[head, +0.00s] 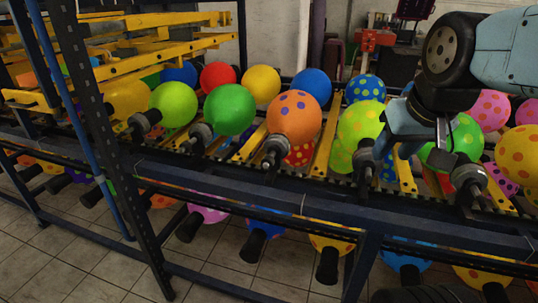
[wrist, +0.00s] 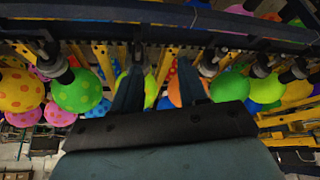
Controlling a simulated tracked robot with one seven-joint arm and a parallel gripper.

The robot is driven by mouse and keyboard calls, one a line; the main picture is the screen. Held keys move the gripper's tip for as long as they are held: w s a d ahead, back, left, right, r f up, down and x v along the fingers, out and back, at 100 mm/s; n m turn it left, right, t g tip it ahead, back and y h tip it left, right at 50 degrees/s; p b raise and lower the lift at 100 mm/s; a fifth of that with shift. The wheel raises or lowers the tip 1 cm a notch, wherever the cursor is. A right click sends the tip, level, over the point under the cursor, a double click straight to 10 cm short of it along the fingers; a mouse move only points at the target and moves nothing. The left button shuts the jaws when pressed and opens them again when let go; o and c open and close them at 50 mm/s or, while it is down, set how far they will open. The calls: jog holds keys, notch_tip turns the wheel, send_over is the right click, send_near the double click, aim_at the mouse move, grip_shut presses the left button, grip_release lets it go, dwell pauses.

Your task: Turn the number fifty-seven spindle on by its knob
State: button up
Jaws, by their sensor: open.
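A row of dark spindles with balloons runs along the blue rack. No number is legible on any of them, so I cannot tell which is fifty-seven. My gripper (head: 392,152) is open and empty, above the rack by the yellow-green dotted balloon (head: 362,121). That balloon's spindle (head: 365,154) is just left of the fingers. In the wrist view my gripper (wrist: 160,80) spans part of the balloon row, with one spindle (wrist: 137,52) near the left fingertip and another (wrist: 208,62) near the right one. Contact cannot be told. The knobs are too small to make out clearly.
Neighbouring spindles carry an orange purple-dotted balloon (head: 294,117) and a green dotted balloon (head: 463,146). A lower row of balloons hangs under the dark blue rail (head: 250,192). Yellow bars (head: 150,68) and a dark upright post (head: 105,135) stand at left. Tiled floor (head: 60,250) is open in front.

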jog(key=shift+o, duration=0.4)
jog(key=shift+a, duration=0.1)
jog(key=shift+o, duration=1.5)
jog(key=shift+w+f+n, duration=0.15)
jog(key=shift+f+n, duration=0.15)
jog(key=shift+f, duration=0.05)
jog(key=shift+o, duration=0.8)
jog(key=w+d+f+n+g+h, duration=0.1)
jog(key=w+f+n+g+h, duration=0.3)
jog(key=w+f+n+h, duration=0.1)
notch_tip(320, 180, down, 3)
jog(key=shift+w+d+r+n+h, duration=0.15)
jog(key=shift+w+n+h, duration=0.25)
jog(key=shift+n, duration=0.7)
jog(key=n+t, duration=1.5)
jog(key=n, duration=1.2)
send_near(266, 165)
jog(key=x, duration=1.3)
jog(key=shift+w+f, duration=0.2)
jog(key=shift+f, duration=0.1)
